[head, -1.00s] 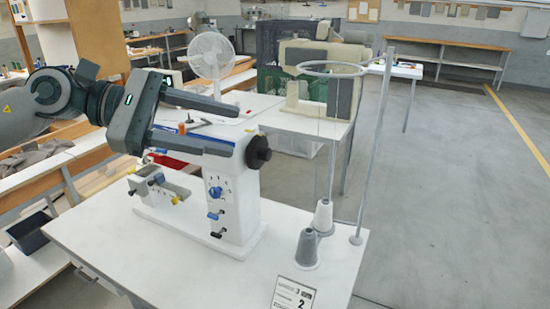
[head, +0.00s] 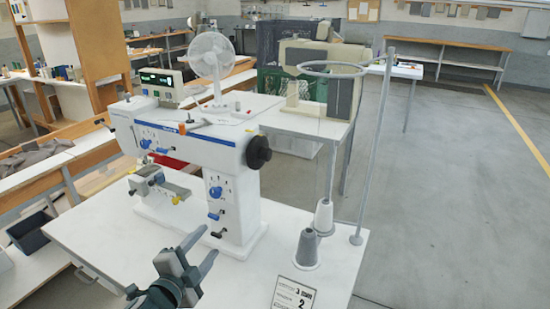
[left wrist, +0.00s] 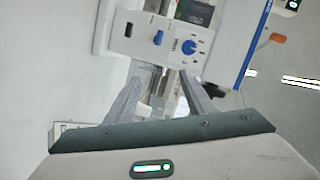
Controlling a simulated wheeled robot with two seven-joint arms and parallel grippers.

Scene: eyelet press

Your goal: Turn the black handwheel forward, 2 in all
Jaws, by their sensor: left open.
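The black handwheel (head: 259,152) sits on the right end of the white machine's upper arm (head: 190,146) in the head view, with nothing touching it. My left gripper (head: 191,257) is low in the head view, in front of the machine and below and left of the handwheel. Its two fingers are apart with nothing between them. In the left wrist view the open fingers (left wrist: 163,88) point toward the machine's column with its blue dial (left wrist: 189,47). I cannot make out the handwheel for sure in that view. My right gripper is not in view.
Two thread cones (head: 306,249) and a tall stand pole (head: 374,150) with a ring stand right of the machine. A printed card (head: 294,291) lies at the white table's (head: 95,236) front. A dark bin (head: 28,233) is at left. The space right of the handwheel is clear.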

